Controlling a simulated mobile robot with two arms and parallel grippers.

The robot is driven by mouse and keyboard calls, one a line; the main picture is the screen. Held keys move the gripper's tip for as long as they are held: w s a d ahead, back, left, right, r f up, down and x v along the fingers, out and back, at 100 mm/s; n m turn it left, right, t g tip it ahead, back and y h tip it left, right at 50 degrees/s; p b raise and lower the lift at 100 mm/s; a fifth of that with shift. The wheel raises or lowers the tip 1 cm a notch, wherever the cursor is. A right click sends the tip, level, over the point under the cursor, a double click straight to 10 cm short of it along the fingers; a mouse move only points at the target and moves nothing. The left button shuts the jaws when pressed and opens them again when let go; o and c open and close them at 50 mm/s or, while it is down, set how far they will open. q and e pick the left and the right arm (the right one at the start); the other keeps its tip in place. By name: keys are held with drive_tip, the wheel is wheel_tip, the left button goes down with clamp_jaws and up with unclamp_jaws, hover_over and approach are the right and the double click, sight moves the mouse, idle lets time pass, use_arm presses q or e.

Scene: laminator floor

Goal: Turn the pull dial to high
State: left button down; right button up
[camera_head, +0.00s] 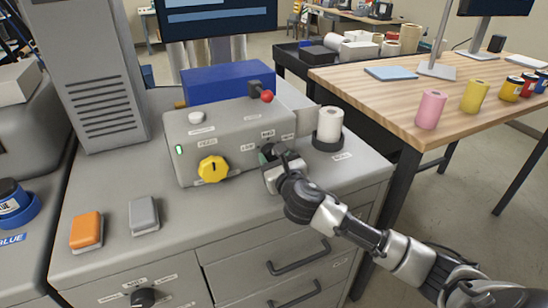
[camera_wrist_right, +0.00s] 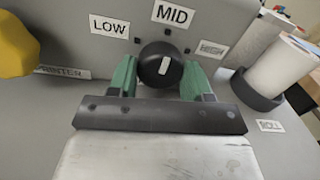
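A black round dial (camera_wrist_right: 160,64) with a white mark sits on the front face of the grey machine (camera_head: 205,150). Labels reading LOW (camera_wrist_right: 109,26), MID (camera_wrist_right: 174,14) and a third partly turned from view, which looks like HIGH (camera_wrist_right: 211,48), are arranged around it. The white mark points up, roughly towards MID. My right gripper (camera_head: 268,160) is at this dial; in the wrist view its green fingers (camera_wrist_right: 160,78) lie against both sides of it. The gripper hides most of the dial in the head view. My left gripper is out of view.
A yellow knob (camera_head: 212,169) is left of the dial. A white roll (camera_head: 329,125) in a black holder stands close on the right. A red-tipped lever (camera_head: 266,96) rises above. Another black dial (camera_head: 143,298) is on the cabinet front. Orange (camera_head: 86,229) and grey (camera_head: 144,213) blocks lie left.

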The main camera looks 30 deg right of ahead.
drive_tip(key=shift+m, duration=0.4)
drive_tip(key=shift+c, duration=0.3)
drive_tip(key=shift+r+m+p, duration=0.1)
drive_tip(key=shift+m+p, duration=0.35)
drive_tip(key=shift+m, duration=0.15)
drive_tip(key=m+p, duration=0.1)
drive_tip(key=m, duration=0.2)
drive_tip(key=shift+m, duration=0.3)
drive_tip(key=m+p, duration=0.1)
drive_tip(key=m, duration=0.5)
drive_tip(key=shift+d, duration=0.1)
drive_tip(key=o, duration=0.9)
drive_tip(key=shift+y, duration=0.3)
